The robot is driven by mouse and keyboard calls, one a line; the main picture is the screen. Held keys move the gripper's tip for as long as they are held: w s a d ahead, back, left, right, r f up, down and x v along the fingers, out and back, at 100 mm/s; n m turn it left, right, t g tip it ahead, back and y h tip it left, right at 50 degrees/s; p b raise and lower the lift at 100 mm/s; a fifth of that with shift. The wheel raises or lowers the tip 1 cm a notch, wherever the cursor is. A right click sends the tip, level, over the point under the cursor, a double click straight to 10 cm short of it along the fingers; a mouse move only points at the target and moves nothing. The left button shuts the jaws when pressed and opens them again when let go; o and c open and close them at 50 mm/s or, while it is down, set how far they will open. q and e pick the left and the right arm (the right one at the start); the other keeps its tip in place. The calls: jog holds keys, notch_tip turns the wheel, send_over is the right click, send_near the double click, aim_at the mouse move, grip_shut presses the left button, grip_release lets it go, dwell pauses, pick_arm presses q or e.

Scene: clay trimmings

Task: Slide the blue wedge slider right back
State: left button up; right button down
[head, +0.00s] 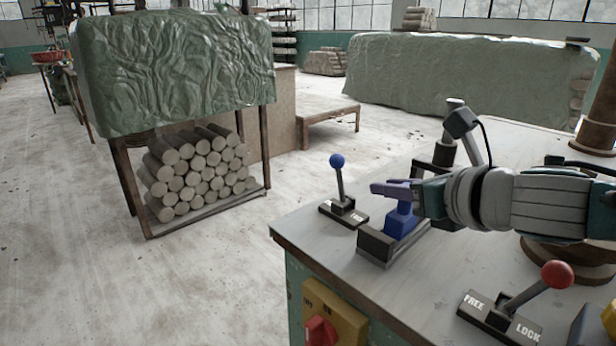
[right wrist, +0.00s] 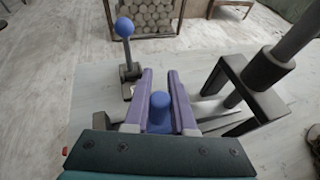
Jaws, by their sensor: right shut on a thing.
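The blue wedge slider (head: 400,222) sits in a grey channel (head: 376,246) near the front left of the worktop. My right gripper (head: 388,189) reaches in from the right and is shut on the upper part of the slider. In the right wrist view the two purple fingers of my right gripper (right wrist: 160,92) stand on either side of the slider's rounded blue top (right wrist: 160,112). The fingers and hand hide part of the slider. My left gripper does not show.
A blue-knobbed lever (head: 338,162) stands just left of the channel. A red-knobbed lever (head: 557,274) on a FREE/LOCK base is at the front right. A dark post frame (right wrist: 247,88) stands close right of my fingers. A red switch (head: 320,330) is on the table's front.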

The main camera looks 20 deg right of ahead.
dwell(0.5)
jog(key=shift+d, duration=0.1)
jog(key=shift+w+d, duration=0.35)
jog(key=shift+d, duration=0.35)
jog(key=shift+w+d, duration=0.3)
jog(key=shift+d, duration=0.4)
jog(key=c, duration=0.7)
grip_release()
jog(key=shift+c, duration=0.2)
jog(key=shift+s, duration=0.1)
